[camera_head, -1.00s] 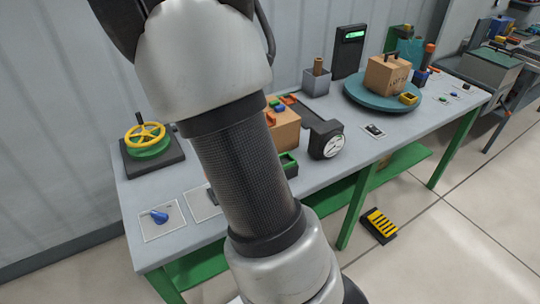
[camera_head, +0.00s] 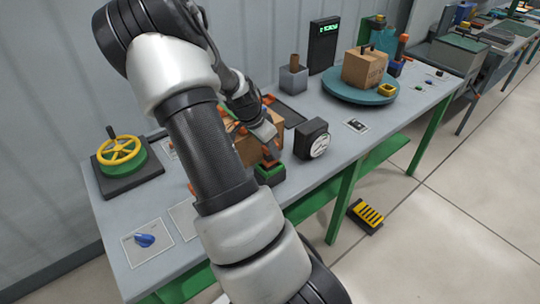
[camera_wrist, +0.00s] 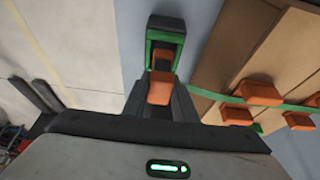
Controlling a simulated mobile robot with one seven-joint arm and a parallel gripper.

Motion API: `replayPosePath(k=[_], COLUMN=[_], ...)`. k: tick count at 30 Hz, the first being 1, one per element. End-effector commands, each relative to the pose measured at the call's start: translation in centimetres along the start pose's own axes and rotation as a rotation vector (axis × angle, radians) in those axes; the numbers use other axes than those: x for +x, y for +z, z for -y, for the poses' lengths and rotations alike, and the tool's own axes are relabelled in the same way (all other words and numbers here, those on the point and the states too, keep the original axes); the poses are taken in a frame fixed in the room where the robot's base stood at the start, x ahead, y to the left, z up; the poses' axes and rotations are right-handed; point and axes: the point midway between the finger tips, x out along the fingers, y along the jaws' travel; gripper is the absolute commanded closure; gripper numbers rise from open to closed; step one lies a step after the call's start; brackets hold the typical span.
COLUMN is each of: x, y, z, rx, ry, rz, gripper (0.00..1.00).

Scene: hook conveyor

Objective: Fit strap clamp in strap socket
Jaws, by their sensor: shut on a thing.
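My gripper (camera_wrist: 158,100) is shut on an orange strap clamp (camera_wrist: 160,88), which shows between its fingers in the wrist view. The strap socket is a dark block with a green rim (camera_wrist: 163,38). It lies right beyond my fingertips, and the clamp's orange far end overlaps its opening. I cannot tell how deep the clamp sits. In the head view my gripper (camera_head: 267,152) points down at the green socket (camera_head: 270,174) near the table's front edge, with orange just above it.
A cardboard box (camera_wrist: 245,40) with a green strap and several orange pieces stands close beside my gripper. A black gauge (camera_head: 312,140) is to the right of the socket. A yellow handwheel (camera_head: 118,150) is at the left, and a teal turntable (camera_head: 350,92) with a box is farther right.

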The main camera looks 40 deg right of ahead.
Motion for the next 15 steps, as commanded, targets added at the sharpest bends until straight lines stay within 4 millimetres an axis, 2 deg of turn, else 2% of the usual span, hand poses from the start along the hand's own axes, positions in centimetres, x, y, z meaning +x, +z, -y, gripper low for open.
replayPosePath(k=[5,15], x=[2.3,2.8], y=[1.0,1.2], z=[-0.1,0.0], rx=[0.0,-0.001], ry=[0.003,0.0], rz=[0.001,0.0], gripper=[1.0,1.0])
